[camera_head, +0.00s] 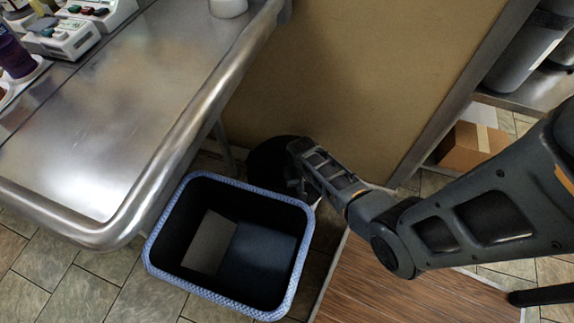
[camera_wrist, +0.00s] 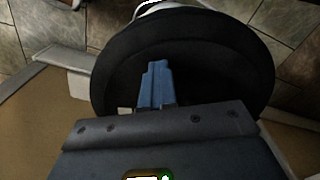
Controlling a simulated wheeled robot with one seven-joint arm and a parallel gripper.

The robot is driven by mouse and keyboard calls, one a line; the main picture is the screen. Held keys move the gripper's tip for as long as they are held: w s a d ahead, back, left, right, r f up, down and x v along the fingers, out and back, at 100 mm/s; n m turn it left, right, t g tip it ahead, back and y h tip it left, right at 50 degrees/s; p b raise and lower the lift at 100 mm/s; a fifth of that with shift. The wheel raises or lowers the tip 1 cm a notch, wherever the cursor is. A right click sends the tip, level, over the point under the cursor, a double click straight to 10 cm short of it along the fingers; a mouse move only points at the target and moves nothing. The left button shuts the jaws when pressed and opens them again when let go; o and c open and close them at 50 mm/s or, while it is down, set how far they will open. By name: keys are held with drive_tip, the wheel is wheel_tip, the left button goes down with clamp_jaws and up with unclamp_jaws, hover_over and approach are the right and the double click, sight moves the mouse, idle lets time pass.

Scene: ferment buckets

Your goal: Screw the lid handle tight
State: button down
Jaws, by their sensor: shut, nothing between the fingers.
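A large black round lid (camera_wrist: 225,62) fills the middle of the wrist view, with a raised rim. Part of a white bucket (camera_wrist: 165,6) shows beyond its edge. In the head view the dark lid (camera_head: 268,160) is on the floor side, between the bin and the tan wall, partly behind my arm. My gripper (camera_wrist: 156,70) is shut and empty, with its bluish fingers over the lid's middle. Whether the fingertips touch the lid cannot be told. I cannot make out the lid handle; the fingers and gripper body cover part of the lid.
A black bin with a blue rim (camera_head: 228,300) stands close in front of the lid. A steel table (camera_head: 95,120) is at left, carrying several items. The tan wall (camera_head: 350,75) stands behind. A shelf (camera_head: 515,95) with grey containers and a cardboard box (camera_head: 470,147) are at right.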

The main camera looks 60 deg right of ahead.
drive_tip(key=shift+a+f, duration=0.4)
drive_tip(key=shift+a, duration=0.1)
drive_tip(key=shift+w+a, duration=0.3)
wheel_tip(320, 180, up, 9)
drive_tip(key=p, duration=0.8)
drive_tip(key=shift+w+d+f, duration=0.15)
drive_tip(key=shift+d+f, duration=0.05)
drive_tip(key=shift+d, duration=0.05)
